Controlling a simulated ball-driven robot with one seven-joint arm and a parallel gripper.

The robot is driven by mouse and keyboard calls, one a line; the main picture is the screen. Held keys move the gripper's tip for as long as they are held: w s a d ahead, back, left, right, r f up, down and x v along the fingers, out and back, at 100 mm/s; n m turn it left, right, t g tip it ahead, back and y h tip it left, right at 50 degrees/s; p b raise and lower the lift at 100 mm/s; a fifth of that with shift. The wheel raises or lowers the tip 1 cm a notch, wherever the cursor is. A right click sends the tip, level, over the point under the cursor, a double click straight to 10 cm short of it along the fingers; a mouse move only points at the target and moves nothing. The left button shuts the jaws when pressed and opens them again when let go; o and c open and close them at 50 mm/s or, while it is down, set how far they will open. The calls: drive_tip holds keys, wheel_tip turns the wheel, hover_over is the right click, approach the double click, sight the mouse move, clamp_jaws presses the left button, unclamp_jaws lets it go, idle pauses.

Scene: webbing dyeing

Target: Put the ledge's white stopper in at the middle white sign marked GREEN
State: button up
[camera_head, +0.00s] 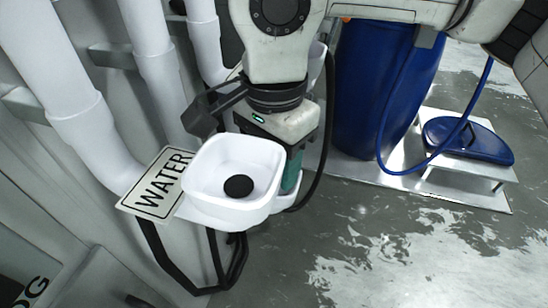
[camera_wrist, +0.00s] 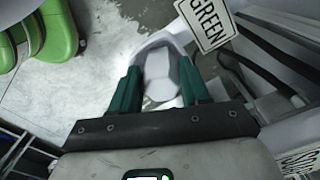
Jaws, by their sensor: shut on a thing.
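My gripper (camera_wrist: 160,88) has teal fingers shut on a white, faceted stopper (camera_wrist: 160,66) in the wrist view. Just beyond the stopper is a white basin (camera_wrist: 178,40), and the white sign marked GREEN (camera_wrist: 208,22) stands beside it at the upper right. The stopper overlaps the basin in this view, so I cannot tell whether they touch. In the head view a teal finger of my gripper (camera_head: 292,170) shows behind the nearer white basin, and the stopper is hidden there.
The nearer white basin (camera_head: 205,198) with a dark round hole sits beside the WATER sign (camera_head: 160,182). White pipes (camera_head: 80,120) line the left wall. Blue barrels (camera_head: 365,95) and a blue lid (camera_head: 465,138) stand to the right. Green containers (camera_wrist: 60,28) show in the wrist view.

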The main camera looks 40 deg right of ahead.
drive_tip(key=o, duration=1.1)
wheel_tip(320, 180, up, 11)
drive_tip(key=p, duration=0.3)
drive_tip(key=shift+f, duration=0.1)
